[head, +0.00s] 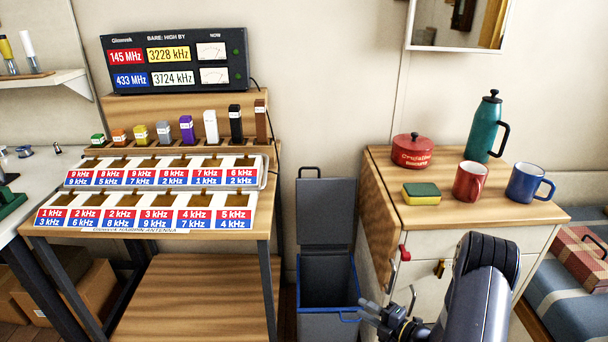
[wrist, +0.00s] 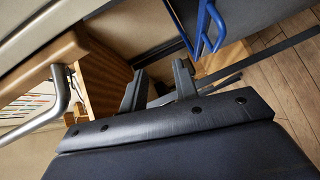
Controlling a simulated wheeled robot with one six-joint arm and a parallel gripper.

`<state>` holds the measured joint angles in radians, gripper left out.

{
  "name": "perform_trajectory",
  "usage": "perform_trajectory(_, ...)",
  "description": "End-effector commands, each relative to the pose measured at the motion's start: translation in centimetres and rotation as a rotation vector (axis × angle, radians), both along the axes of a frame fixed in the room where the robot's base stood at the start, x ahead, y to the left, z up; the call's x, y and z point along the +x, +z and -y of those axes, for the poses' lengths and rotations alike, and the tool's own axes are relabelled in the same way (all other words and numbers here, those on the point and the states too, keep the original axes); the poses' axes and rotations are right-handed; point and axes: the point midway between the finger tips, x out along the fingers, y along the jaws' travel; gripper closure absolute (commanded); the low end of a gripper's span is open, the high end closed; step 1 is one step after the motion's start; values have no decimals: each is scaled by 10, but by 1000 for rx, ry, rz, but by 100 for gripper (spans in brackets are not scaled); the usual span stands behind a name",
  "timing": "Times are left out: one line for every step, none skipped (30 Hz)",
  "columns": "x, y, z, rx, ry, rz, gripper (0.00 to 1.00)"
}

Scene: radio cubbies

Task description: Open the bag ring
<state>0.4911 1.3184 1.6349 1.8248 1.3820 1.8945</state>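A grey bin (head: 325,327) stands on the floor between the shelf desk and the cabinet. Its lid (head: 325,208) is raised, and the inside looks dark and empty. A blue ring (head: 355,280) shows along the bin's right rim, with a blue loop at the front corner; it seems to lie at rim level. A blue loop (wrist: 203,28) also shows at the top of the wrist view. My gripper (head: 367,309) is beside the bin's front right corner, close to the loop. In the wrist view my gripper (wrist: 160,82) has its fingers apart with nothing between them; the loop is beyond them.
The cabinet (head: 489,255) is close on the right, with a red hook (head: 404,254) and a metal handle near my arm. Mugs, a pot, a sponge and a flask stand on its top. The wooden desk (head: 253,227) with labelled racks is left of the bin.

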Motion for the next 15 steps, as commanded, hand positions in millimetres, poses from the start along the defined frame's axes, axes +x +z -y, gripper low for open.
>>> perform_trajectory(7, -3, -8, -1, 4, 1, 71)
perform_trajectory(10, -4, -12, -2, 5, 1, 71)
perform_trajectory(16, -5, -17, -1, 4, 2, 71)
perform_trajectory(19, -6, -21, -1, 5, 2, 71)
perform_trajectory(23, -6, -25, -1, 5, 2, 71)
perform_trajectory(28, -7, -30, -1, 4, 2, 71)
perform_trajectory(31, -8, -34, -1, 4, 2, 71)
perform_trajectory(35, -8, -37, -1, 3, 1, 71)
perform_trajectory(33, -17, -35, 0, -1, -1, 71)
perform_trajectory(32, -20, -35, 0, -1, -2, 71)
perform_trajectory(31, -23, -34, 0, -2, -2, 71)
perform_trajectory(30, -26, -34, 1, -2, -1, 71)
perform_trajectory(30, -28, -34, 0, -1, -1, 71)
perform_trajectory(30, -29, -34, 0, -1, -1, 71)
perform_trajectory(29, -31, -34, 0, -1, -1, 71)
